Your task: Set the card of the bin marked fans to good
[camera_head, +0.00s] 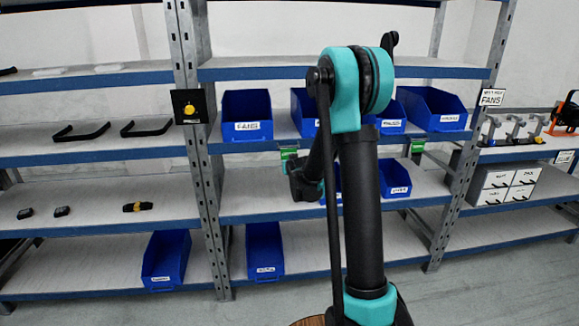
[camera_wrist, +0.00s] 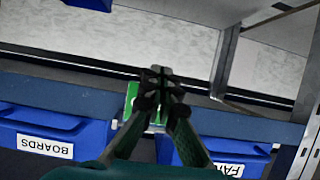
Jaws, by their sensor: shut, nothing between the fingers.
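The blue bin marked FANS (camera_head: 258,105) stands on the middle bay's shelf, beside the left post. Its label end shows at the lower right of the wrist view (camera_wrist: 180,152). A blue bin marked BOARDS (camera_wrist: 85,132) shows at the lower left there. A card with a green face (camera_head: 288,153) is on the blue shelf edge between these two bins. In the wrist view, the card (camera_wrist: 131,92) is partly hidden behind my fingers. My gripper (camera_wrist: 160,78) is shut and empty, with its fingertips in front of the shelf edge by the card. Whether they touch it cannot be told.
Another green card (camera_head: 417,147) is on the same edge farther right. More blue bins stand on this shelf and those below. A black panel with a yellow knob (camera_head: 188,107) is on the left post. My arm hides some bins.

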